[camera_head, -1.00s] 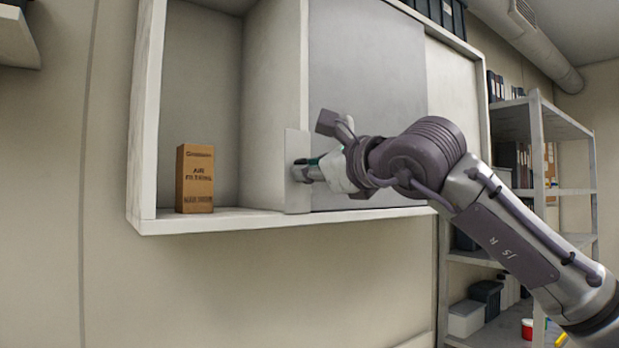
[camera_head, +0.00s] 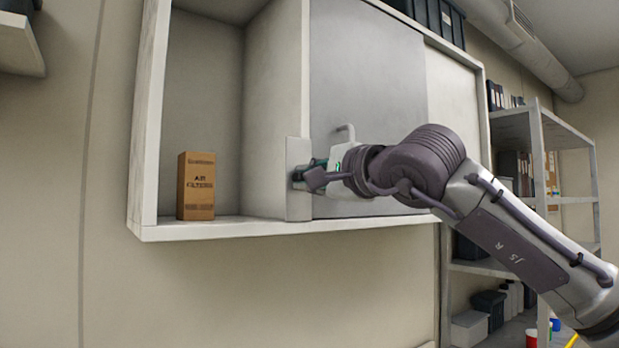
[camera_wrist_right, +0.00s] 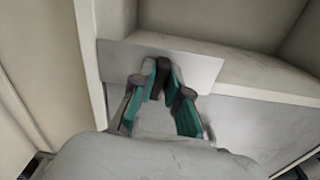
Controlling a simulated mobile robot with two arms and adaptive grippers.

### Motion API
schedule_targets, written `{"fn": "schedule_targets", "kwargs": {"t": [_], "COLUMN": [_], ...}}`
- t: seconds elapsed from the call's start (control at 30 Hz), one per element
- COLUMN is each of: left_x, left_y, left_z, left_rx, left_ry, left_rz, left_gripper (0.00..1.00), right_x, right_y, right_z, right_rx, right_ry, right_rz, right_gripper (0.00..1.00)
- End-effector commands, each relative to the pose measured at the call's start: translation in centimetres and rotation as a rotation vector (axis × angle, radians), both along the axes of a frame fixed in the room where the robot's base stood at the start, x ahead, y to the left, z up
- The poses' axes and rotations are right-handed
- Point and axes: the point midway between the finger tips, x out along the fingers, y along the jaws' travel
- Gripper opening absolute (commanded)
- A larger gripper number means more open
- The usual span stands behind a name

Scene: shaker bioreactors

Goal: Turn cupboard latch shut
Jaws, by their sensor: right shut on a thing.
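The wall cupboard (camera_head: 225,228) has an open left bay and grey panels to its right. A pale metal latch plate (camera_head: 298,205) sits on the upright between the open bay and the grey panel (camera_head: 365,75). My right gripper (camera_head: 303,173) is at this plate, its fingers partly hidden by my wrist. In the right wrist view, the teal fingers of the gripper (camera_wrist_right: 163,84) are closed around a dark latch knob (camera_wrist_right: 163,68) in front of the plate (camera_wrist_right: 205,70). The knob's turned angle cannot be told. My left gripper is not in view.
A brown air filter box (camera_head: 197,187) stands in the open bay. A grey shelf rack (camera_head: 545,150) with bins and files stands at the right. Dark crates (camera_head: 437,15) sit on top of the cupboard. The wall below the cupboard is clear.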

Motion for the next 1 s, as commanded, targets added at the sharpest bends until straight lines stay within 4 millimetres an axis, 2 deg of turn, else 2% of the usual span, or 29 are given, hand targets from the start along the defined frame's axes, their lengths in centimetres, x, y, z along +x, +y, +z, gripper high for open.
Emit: {"fn": "schedule_targets", "kwargs": {"t": [0.3,0.87,0.9,1.0], "left_x": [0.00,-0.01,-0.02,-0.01], "left_y": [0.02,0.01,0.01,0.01], "left_z": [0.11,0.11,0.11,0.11], "left_rx": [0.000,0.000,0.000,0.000], "left_ry": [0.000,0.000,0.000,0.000], "left_rz": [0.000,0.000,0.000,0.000], "left_gripper": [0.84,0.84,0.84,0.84], "right_x": [-0.08,-0.06,-0.06,-0.05], "right_y": [0.09,0.13,0.13,0.12], "right_z": [-0.05,-0.17,-0.17,-0.17], "right_rx": [-0.099,-0.122,-0.122,-0.121], "right_ry": [-0.073,-0.086,-0.086,-0.086], "right_rz": [0.003,0.003,0.003,0.002], "right_gripper": [0.00,0.00,0.21,0.38]}}
